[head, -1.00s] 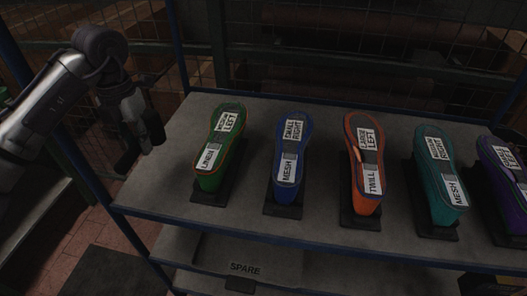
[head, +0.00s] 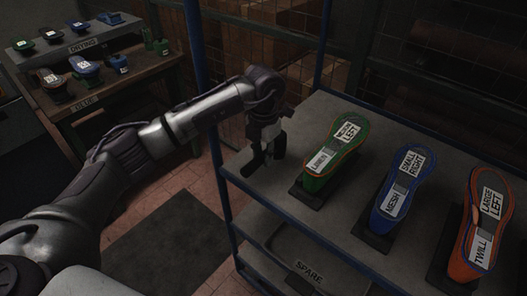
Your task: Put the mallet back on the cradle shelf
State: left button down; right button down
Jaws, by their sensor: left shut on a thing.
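My left gripper (head: 265,156) hangs at the left end of the grey shelf top, left of the green shoe form. It is shut on a small dark thing, most likely the mallet; its shape is hard to make out against the dark fingers, and no handle shows clearly. I cannot tell whether it touches the shelf top (head: 270,187). No cradle shelf can be told apart for certain. My right gripper is out of view.
Green (head: 336,160), blue (head: 402,189) and orange (head: 483,228) shoe forms stand on dark bases along the shelf top. A tray marked SPARE (head: 309,272) sits below. A bench (head: 115,80) with several small shoe forms stands at the back left.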

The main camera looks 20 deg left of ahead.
aim_at(264, 153)
pick_arm(q)
jog(key=c, duration=0.9)
grip_release()
jog(key=shift+c, duration=0.2)
jog(key=shift+r, duration=0.2)
notch_tip(264, 153, up, 12)
jog(key=b, duration=0.3)
jog(key=shift+f, duration=0.15)
